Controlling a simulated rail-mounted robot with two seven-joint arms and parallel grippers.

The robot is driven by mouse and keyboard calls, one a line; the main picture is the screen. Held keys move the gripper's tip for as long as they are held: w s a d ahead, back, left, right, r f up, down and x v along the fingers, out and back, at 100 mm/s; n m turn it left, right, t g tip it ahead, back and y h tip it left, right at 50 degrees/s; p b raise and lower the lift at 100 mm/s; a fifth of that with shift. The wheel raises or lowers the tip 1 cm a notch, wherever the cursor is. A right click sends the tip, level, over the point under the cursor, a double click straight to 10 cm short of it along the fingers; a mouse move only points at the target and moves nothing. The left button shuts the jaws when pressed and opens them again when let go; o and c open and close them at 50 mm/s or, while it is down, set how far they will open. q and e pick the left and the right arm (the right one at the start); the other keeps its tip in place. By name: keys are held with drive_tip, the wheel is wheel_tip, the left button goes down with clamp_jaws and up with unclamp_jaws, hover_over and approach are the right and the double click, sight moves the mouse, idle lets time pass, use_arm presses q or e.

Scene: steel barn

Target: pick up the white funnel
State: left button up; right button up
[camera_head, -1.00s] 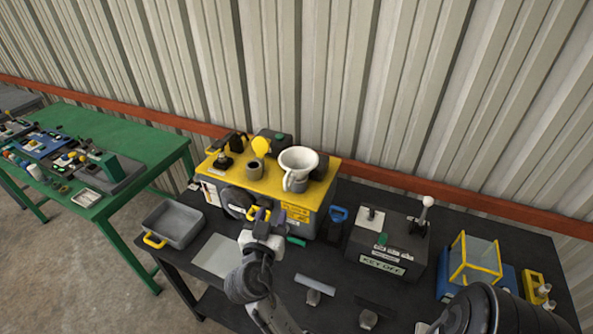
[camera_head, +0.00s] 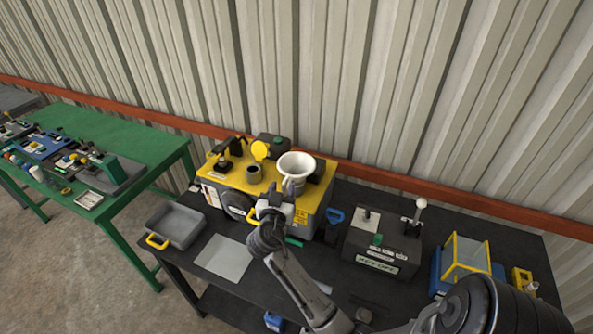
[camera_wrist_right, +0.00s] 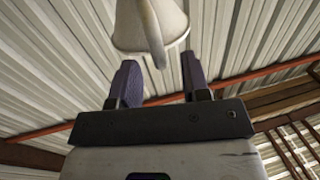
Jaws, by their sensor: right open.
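The white funnel (camera_head: 297,164) sits wide mouth up on the yellow-topped machine, near its right back part. My right gripper (camera_head: 287,189) is just in front of the funnel's lower side. In the right wrist view, the funnel (camera_wrist_right: 152,24) fills the top middle. The fingers are open, with visible room on both sides of the handle. My gripper hides the funnel's lower part in the head view. My left gripper is not in view.
The yellow-topped machine (camera_head: 224,178) also carries a grey cup (camera_head: 254,174), a yellow disc (camera_head: 260,151) and black fittings. A grey tray (camera_head: 176,225) and a grey sheet (camera_head: 223,259) lie to the left. A dark lever box (camera_head: 383,246) stands to the right. The corrugated wall is close behind.

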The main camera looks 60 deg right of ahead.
sight(294, 179)
drive_tip(key=shift+x, duration=1.15)
clamp_jaws()
